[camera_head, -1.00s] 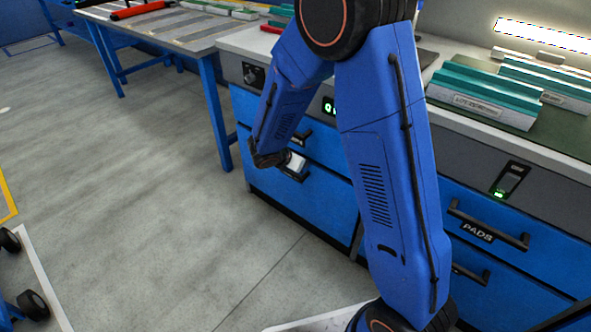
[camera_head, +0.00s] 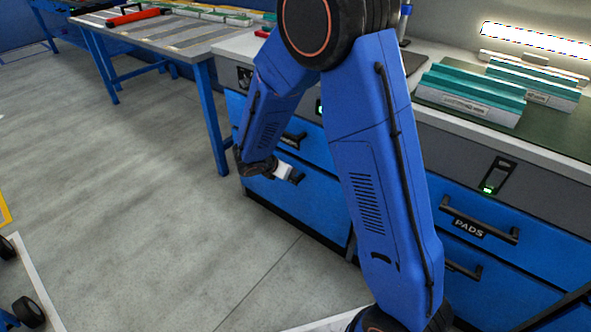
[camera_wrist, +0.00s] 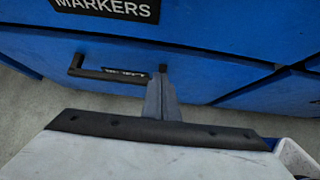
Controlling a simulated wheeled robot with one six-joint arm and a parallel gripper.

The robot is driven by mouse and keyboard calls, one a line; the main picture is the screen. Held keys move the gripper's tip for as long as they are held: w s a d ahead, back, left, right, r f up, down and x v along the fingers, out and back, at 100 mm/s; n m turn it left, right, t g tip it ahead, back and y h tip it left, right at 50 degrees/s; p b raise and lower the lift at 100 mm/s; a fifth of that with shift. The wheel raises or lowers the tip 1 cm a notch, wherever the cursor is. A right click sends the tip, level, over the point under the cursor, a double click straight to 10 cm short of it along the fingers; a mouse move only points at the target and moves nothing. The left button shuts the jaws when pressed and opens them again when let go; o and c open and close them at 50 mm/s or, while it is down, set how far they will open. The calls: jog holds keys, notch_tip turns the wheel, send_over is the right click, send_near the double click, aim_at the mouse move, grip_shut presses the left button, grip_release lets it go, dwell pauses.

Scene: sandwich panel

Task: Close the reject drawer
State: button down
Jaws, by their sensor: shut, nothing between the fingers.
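The reject drawer (camera_wrist: 215,85) is the blue lower drawer in the wrist view, with a black bar handle (camera_wrist: 100,73) and a small label partly hidden and too blurred to read surely. In the head view its front (camera_head: 315,202) is low on the left cabinet, partly behind my arm. It looks flush or nearly so; I cannot tell if a gap remains. My gripper (camera_wrist: 162,75) is shut and empty, its tip at the right end of the handle, against or very close to the front. In the head view my gripper (camera_head: 290,175) is at the drawer's handle area.
The MARKERS drawer (camera_wrist: 180,33) is directly above. The PADS drawer (camera_head: 515,250) is on the right cabinet. A worktable (camera_head: 190,40) stands at the back left, and teal-topped blocks (camera_head: 470,95) lie on the counter. The grey floor (camera_head: 140,190) to the left is clear.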

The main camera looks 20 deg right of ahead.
jog(key=v, duration=0.9)
jog(key=shift+r, duration=0.2)
